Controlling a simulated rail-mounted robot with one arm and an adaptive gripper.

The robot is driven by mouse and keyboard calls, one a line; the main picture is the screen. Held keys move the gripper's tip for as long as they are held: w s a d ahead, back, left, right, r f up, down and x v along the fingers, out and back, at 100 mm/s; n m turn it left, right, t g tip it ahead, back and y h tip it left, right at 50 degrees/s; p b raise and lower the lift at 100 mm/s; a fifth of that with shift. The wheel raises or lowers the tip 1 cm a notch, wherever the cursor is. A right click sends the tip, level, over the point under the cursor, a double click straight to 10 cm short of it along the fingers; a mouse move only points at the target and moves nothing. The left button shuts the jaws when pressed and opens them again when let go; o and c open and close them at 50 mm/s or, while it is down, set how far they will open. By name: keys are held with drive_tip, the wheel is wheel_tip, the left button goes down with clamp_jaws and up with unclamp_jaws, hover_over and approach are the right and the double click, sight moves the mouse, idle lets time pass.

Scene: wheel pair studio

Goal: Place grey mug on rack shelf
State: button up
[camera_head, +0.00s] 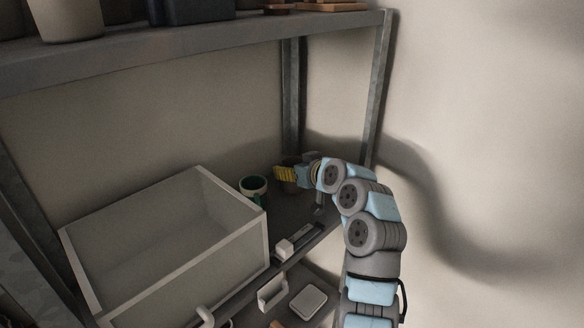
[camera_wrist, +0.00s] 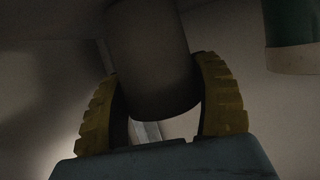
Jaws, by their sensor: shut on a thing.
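The grey mug (camera_wrist: 152,60) shows as a dark grey cylinder between the two yellow fingers of my gripper (camera_wrist: 160,75) in the wrist view. The fingers are shut on its sides. In the head view my gripper (camera_head: 285,174) is over the far right part of the lower rack shelf (camera_head: 290,209). The mug is mostly hidden there behind the fingers and wrist. I cannot tell whether its base touches the shelf. Its handle is not clear.
A green and white mug (camera_head: 253,189) stands just left of my gripper; it also shows in the wrist view (camera_wrist: 291,28). A large pale open box (camera_head: 216,247) fills the shelf's left. Small white items lie nearer. A rack post (camera_head: 376,95) and upper shelf (camera_head: 190,40) bound the space.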

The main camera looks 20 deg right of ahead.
drive_tip(key=shift+f, duration=0.1)
drive_tip(key=o, duration=1.3)
drive_tip(key=b+v, duration=0.2)
drive_tip(key=v, duration=1)
drive_tip(key=shift+w+r, duration=0.1)
drive_tip(key=shift+r, duration=0.15)
